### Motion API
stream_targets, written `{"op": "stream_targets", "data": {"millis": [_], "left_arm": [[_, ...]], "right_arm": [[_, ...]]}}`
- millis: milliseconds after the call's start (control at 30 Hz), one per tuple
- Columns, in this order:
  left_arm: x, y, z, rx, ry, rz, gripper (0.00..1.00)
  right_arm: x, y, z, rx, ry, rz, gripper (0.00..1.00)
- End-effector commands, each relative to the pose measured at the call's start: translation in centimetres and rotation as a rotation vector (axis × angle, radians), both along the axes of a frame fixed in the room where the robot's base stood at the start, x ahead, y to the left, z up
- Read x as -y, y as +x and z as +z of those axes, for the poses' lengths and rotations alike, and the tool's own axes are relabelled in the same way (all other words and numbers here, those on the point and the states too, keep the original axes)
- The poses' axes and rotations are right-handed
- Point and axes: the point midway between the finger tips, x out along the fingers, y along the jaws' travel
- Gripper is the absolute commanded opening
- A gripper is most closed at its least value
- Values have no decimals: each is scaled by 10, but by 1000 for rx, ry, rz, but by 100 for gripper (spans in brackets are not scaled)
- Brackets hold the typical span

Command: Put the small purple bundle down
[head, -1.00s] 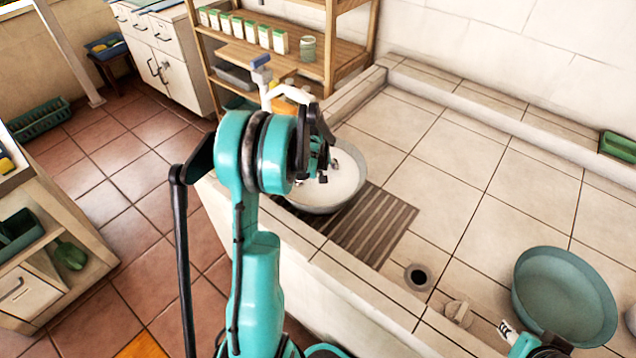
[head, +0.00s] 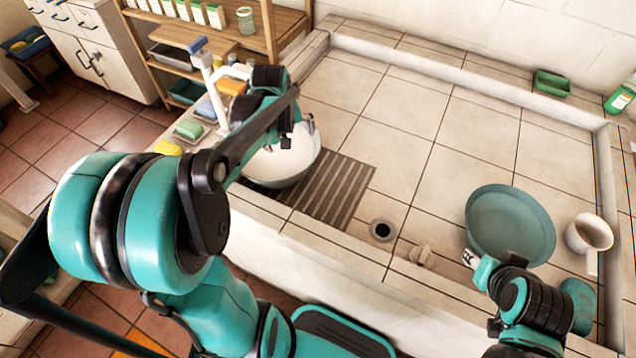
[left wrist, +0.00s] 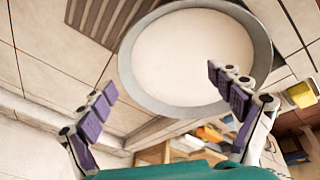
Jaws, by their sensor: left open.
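I see no small purple bundle in any view; the purple patches in the left wrist view are the finger pads of my left gripper (left wrist: 168,100). That gripper is open, its fingers spread apart with nothing between them. In the head view the left gripper (head: 290,130) is over the white basin (head: 280,165), partly hidden by its own arm. The basin's empty-looking white inside (left wrist: 190,58) shows beyond the fingers in the left wrist view. My right gripper (head: 470,260) is beside the blue-green bowl (head: 510,222); its jaws are too small to read.
The basin stands beside a slatted grey drain panel (head: 335,190) on the tiled counter. A drain hole (head: 382,230), a beige knob (head: 422,256) and a white mug (head: 588,233) are further right. Soap-like blocks (head: 188,129) and a tap (head: 203,62) are at left. The central tiles are clear.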

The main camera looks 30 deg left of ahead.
Motion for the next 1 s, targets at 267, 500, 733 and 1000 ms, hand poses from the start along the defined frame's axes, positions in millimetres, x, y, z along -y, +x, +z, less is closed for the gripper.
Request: {"op": "stream_targets", "data": {"millis": [267, 500, 733, 1000], "left_arm": [[95, -58, 37, 125, 137, -384, 92], [149, -108, 37, 231, 253, -670, 92], [168, -128, 30, 282, 308, -795, 92], [169, -129, 30, 288, 314, -807, 92]], "right_arm": [[0, 0, 0, 0, 0, 0, 40], [0, 0, 0, 0, 0, 0, 40], [0, 0, 0, 0, 0, 0, 40], [0, 0, 0, 0, 0, 0, 40]]}}
